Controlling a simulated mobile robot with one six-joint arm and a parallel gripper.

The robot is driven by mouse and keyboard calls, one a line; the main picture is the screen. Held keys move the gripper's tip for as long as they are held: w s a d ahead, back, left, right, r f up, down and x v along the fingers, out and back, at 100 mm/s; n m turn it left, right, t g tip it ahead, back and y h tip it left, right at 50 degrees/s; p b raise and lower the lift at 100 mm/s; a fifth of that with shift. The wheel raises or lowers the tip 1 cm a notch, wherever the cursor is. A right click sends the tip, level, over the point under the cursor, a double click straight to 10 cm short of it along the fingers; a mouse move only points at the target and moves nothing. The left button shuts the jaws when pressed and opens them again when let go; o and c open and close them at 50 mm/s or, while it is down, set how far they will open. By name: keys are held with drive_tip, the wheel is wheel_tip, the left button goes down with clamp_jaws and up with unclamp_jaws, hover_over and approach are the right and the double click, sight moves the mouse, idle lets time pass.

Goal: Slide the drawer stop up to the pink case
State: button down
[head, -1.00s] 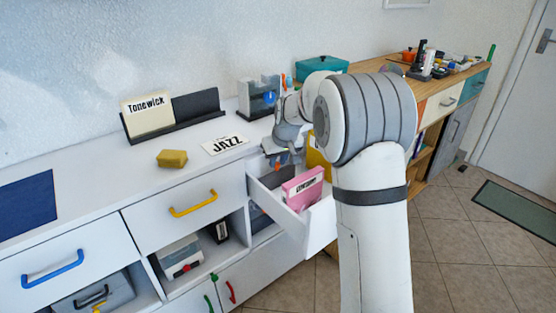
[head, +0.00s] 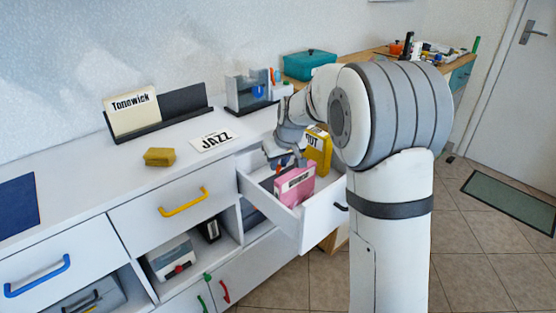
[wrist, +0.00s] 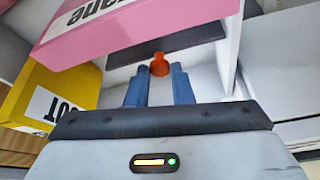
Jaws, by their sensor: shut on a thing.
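The pink case (head: 295,186) stands in the open white drawer (head: 318,222); its labelled face fills the top of the wrist view (wrist: 130,25). My gripper (wrist: 159,75) reaches down into the drawer behind the pink case, its blue fingers shut on an orange knob (wrist: 159,65). A dark grey plate (wrist: 165,45) lies just past the knob and looks like the drawer stop. The plate's far part is hidden by the pink case, and I cannot tell whether they touch. In the head view my arm and gripper (head: 297,160) hide the stop.
A yellow case (head: 318,150) stands beside the pink one, close to my gripper's left in the wrist view (wrist: 60,95). The drawer walls enclose the gripper closely.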

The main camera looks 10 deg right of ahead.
drive_tip(key=c, duration=1.3)
unclamp_jaws()
drive_tip(key=shift+o, duration=0.2)
drive_tip(key=p+v, duration=0.1)
drive_tip(key=v, duration=0.6)
drive_tip(key=shift+r+p, duration=0.35)
drive_tip(key=shift+r, duration=0.05)
drive_tip(key=shift+s, duration=0.15)
